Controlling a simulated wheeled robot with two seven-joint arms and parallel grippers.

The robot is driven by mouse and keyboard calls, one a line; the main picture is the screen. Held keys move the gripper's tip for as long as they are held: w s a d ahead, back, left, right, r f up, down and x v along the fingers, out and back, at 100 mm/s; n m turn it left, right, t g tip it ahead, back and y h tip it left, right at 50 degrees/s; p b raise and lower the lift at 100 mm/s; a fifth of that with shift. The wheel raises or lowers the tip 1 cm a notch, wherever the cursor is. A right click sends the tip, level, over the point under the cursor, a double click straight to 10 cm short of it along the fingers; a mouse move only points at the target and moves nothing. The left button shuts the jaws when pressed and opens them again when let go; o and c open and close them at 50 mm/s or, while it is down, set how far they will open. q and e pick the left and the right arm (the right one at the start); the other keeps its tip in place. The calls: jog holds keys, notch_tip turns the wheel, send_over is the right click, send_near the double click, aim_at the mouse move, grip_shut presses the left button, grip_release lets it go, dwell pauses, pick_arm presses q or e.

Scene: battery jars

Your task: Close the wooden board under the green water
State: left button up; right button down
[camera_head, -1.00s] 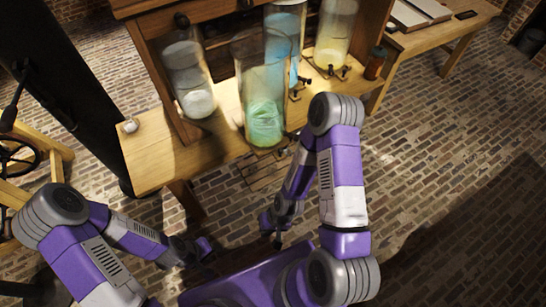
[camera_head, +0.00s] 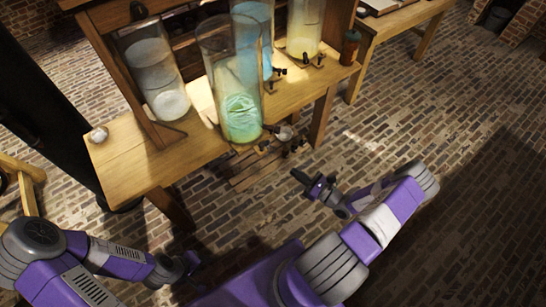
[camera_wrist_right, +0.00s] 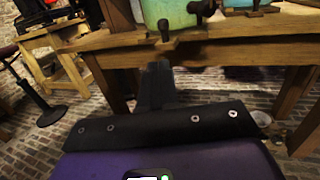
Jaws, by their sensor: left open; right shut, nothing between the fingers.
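The glass jar with green water (camera_head: 240,112) stands at the front edge of the wooden table. It also shows at the top of the right wrist view (camera_wrist_right: 172,12). A small wooden board (camera_wrist_right: 176,47) with a dark knob juts out from the table edge under it. In the head view the board (camera_head: 245,147) is partly hidden by the jar and dark fittings. My right gripper (camera_head: 310,183) is shut and empty, in front of and below the table edge, apart from the board. Its dark fingers show in the right wrist view (camera_wrist_right: 157,82). My left gripper (camera_head: 183,270) is open, low and well away from the table.
Jars with whitish (camera_head: 155,75), blue (camera_head: 256,25) and yellow (camera_head: 304,28) liquid stand on the table (camera_head: 125,155). A dark reddish container (camera_head: 350,46) is at its right end. Table legs stand below. The brick floor (camera_head: 440,110) at the right is open.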

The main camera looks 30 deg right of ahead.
jog(key=b+x, duration=0.1)
jog(key=x, duration=1.2)
jog(key=shift+w+d+b, duration=0.2)
jog(key=shift+w+b, duration=0.2)
jog(key=shift+w, duration=0.1)
jog(key=shift+w+r, duration=0.1)
jog(key=shift+r, duration=0.05)
